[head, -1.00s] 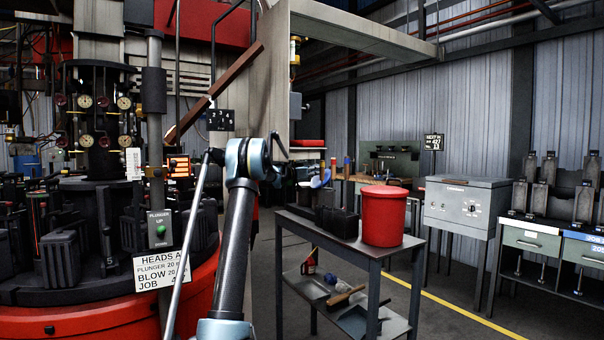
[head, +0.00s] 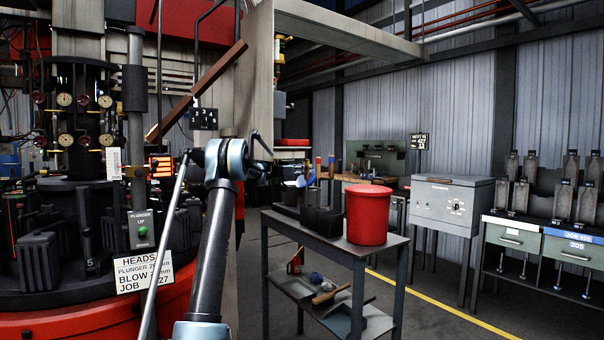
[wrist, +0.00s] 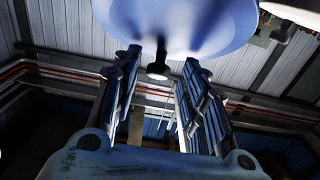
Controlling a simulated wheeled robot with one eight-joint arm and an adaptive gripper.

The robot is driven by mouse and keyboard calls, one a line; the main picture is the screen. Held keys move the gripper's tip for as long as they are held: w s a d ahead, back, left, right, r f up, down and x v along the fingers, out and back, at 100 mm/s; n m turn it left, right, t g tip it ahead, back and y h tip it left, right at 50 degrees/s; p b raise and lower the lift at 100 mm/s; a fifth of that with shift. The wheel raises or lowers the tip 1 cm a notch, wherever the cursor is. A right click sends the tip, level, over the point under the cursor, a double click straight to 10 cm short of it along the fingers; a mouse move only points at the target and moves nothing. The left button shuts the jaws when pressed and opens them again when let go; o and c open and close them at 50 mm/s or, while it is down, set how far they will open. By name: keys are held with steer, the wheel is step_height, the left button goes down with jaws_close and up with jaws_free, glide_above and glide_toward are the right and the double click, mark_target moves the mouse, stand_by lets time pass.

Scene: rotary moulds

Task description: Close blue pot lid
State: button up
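A large round blue-white surface, apparently the underside or face of the blue pot lid (wrist: 205,25), fills the top of the wrist view. A small dark knob (wrist: 158,72) hangs at its lower edge. My gripper (wrist: 162,62) is open, with its two fingers either side of the knob and gaps showing on both sides; I cannot tell whether either touches. In the head view a small blue shape (head: 304,180), likely the same lid, shows behind the cart. The pot body is not clearly visible, and my gripper is hidden behind my arm there.
A dark metal cart (head: 330,238) carries a red bucket (head: 368,215) and black blocks, with tools on its lower shelf. The rotary mould machine (head: 80,200) stands close on the left. A grey cabinet (head: 444,205) is at the right. Floor is open right of the cart.

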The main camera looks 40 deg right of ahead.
steer(key=w+a, duration=0.1)
steer(key=a, duration=1.1)
steer(key=shift+f, duration=0.15)
steer(key=shift+w, duration=0.1)
